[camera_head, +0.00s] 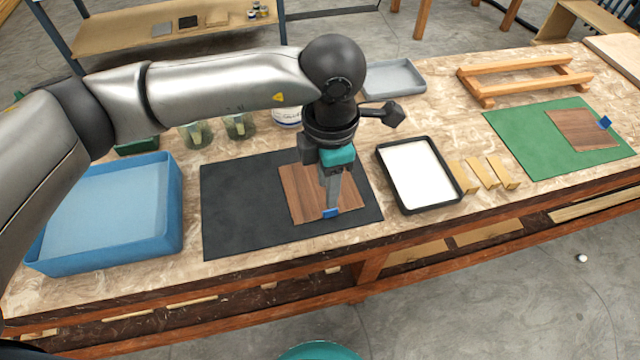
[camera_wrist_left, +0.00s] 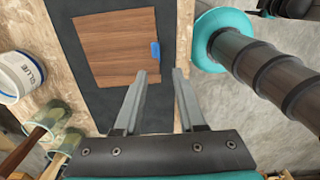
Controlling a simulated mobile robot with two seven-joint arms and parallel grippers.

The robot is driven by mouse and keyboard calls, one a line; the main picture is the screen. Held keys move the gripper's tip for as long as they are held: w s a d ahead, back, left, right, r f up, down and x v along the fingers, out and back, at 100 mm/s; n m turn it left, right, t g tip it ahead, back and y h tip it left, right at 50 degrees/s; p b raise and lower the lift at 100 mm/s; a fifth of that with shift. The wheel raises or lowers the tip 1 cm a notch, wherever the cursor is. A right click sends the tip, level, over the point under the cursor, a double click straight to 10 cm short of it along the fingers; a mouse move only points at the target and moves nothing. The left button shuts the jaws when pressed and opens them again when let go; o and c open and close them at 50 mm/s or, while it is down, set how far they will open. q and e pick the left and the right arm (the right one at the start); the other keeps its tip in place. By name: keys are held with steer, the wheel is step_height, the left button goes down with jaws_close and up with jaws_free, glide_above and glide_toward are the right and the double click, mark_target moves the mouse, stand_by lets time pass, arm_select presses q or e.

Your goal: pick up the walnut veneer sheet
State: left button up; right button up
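A square brown walnut veneer sheet (camera_head: 300,192) lies flat on the black mat (camera_head: 232,215), with a blue tab (camera_head: 331,213) at its front edge. In the left wrist view the sheet (camera_wrist_left: 115,47) shows ahead of the fingers, with the blue tab (camera_wrist_left: 155,50) at its right edge. My left gripper (camera_head: 332,200) points down over the tab side of the sheet and hides part of it in the head view. In the left wrist view its two fingers (camera_wrist_left: 163,75) are apart with nothing between them. My right gripper is not in view.
A similar brown sheet (camera_head: 582,131) with a blue tab lies on a green mat (camera_head: 520,150) at right. A black-rimmed white tray (camera_head: 436,207) stands right of the black mat, a blue tray (camera_head: 172,215) left. Jars with brushes (camera_head: 240,126) and a glue tub (camera_wrist_left: 18,75) stand behind.

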mark_target(331, 210)
arm_select(q)
steer(key=shift+f, duration=0.9)
steer(key=shift+d+f, duration=0.1)
steer(key=shift+f, duration=0.75)
steer(key=f, duration=0.3)
steer(key=f+b, duration=0.1)
steer(key=shift+w+d+f, duration=0.15)
steer(key=shift+d+f, duration=0.15)
jaws_close()
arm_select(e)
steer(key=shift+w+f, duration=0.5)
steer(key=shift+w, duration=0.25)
